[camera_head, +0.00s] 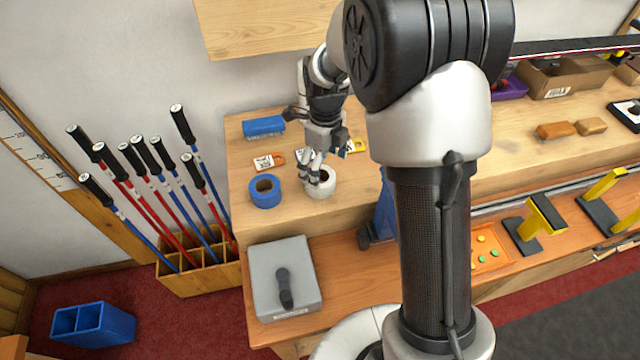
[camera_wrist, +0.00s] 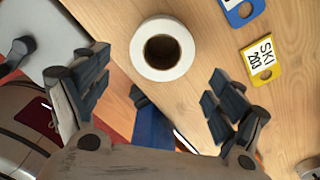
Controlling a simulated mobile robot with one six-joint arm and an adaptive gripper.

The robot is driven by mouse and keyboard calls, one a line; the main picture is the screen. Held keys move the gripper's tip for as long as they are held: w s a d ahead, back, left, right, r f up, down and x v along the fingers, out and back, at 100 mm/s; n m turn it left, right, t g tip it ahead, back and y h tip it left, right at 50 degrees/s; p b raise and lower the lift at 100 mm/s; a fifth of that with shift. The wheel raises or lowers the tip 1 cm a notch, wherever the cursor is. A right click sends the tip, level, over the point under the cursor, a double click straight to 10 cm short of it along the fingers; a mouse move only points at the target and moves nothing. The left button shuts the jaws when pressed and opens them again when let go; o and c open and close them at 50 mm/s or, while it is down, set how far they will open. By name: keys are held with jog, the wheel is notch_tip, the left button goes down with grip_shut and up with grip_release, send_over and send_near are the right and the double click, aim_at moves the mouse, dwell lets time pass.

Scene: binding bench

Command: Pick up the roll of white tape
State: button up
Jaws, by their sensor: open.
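The roll of white tape (camera_head: 321,187) lies flat on the wooden bench, near its front edge. In the wrist view the white roll (camera_wrist: 162,30) shows its dark round core, ahead of my fingers and between their lines. My gripper (camera_head: 312,170) is over the roll in the head view and hides part of it. In the wrist view my gripper (camera_wrist: 150,95) is open, with its fingers wide apart and nothing between them. I cannot tell the exact height of the fingertips above the roll.
A blue tape roll (camera_head: 265,191) lies just left of the white one. A yellow tag (camera_wrist: 263,60) lies right of the roll. A grey box (camera_head: 285,275) stands lower in front.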

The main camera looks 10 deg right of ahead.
jog(key=f+b, duration=0.1)
jog(key=f, duration=0.2)
jog(key=f+b, duration=0.1)
jog(key=f, duration=0.2)
jog(key=shift+w+a+f, duration=0.15)
jog(key=shift+w+f, duration=0.05)
jog(key=shift+f, duration=0.1)
jog(key=shift+r, duration=0.1)
jog(key=shift+c, duration=0.5)
jog(key=c, duration=0.9)
